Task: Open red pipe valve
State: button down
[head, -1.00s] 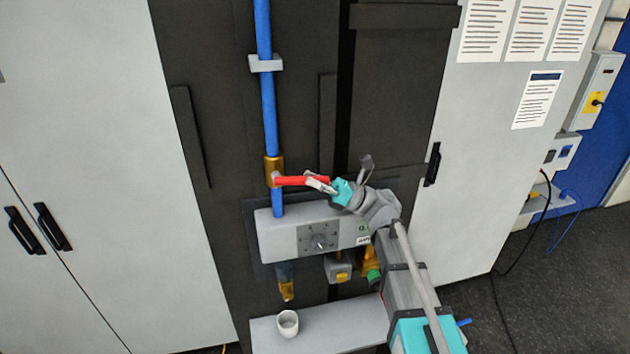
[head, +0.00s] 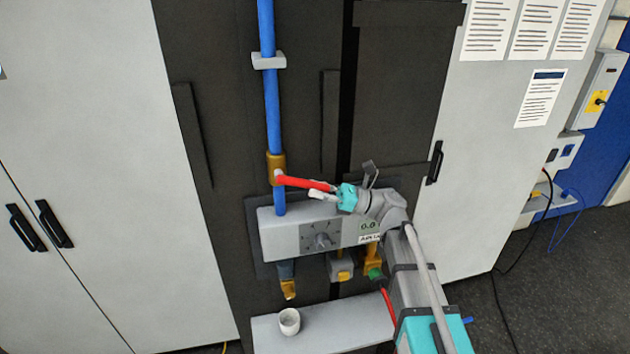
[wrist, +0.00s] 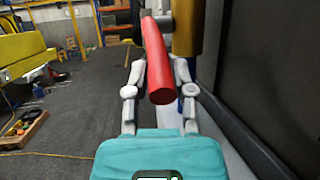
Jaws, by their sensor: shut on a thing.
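The red valve handle (head: 305,183) sticks out to the right from a brass valve body (head: 277,166) on the vertical blue pipe (head: 271,110). It tilts slightly down toward its right end. My gripper (head: 325,191) is at the handle's right end and is shut on it. In the wrist view, the red handle (wrist: 157,60) runs between the two grey fingers of my gripper (wrist: 160,75), with the brass valve body (wrist: 188,28) behind at upper right. Exact finger contact is hard to see.
Below the valve is a grey box with a dial (head: 320,238) and a small display. A white cup (head: 289,321) stands on a light shelf (head: 345,325). A brass spout (head: 288,288) hangs above the cup. Grey cabinets (head: 90,150) flank the dark panel.

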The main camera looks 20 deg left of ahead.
jog(key=s+d+f+n+t+h+b, duration=0.1)
jog(key=d+f+n+t+h+b, duration=0.3)
jog(key=d+f+h, duration=0.6)
jog(key=s+d+f+n+t+h+b, duration=0.1)
jog(key=d+f+n+t+h+b, duration=0.4)
jog(key=d+f, duration=2.4)
jog(key=shift+s+d+f+n+h+b, duration=0.35)
jog(key=shift+d+n+h+b, duration=0.95)
jog(key=shift+n+h+b, duration=1.1)
jog(key=shift+w+a+m+b, duration=0.1)
jog(key=shift+a+m+b, duration=0.15)
jog(key=shift+b, duration=0.25)
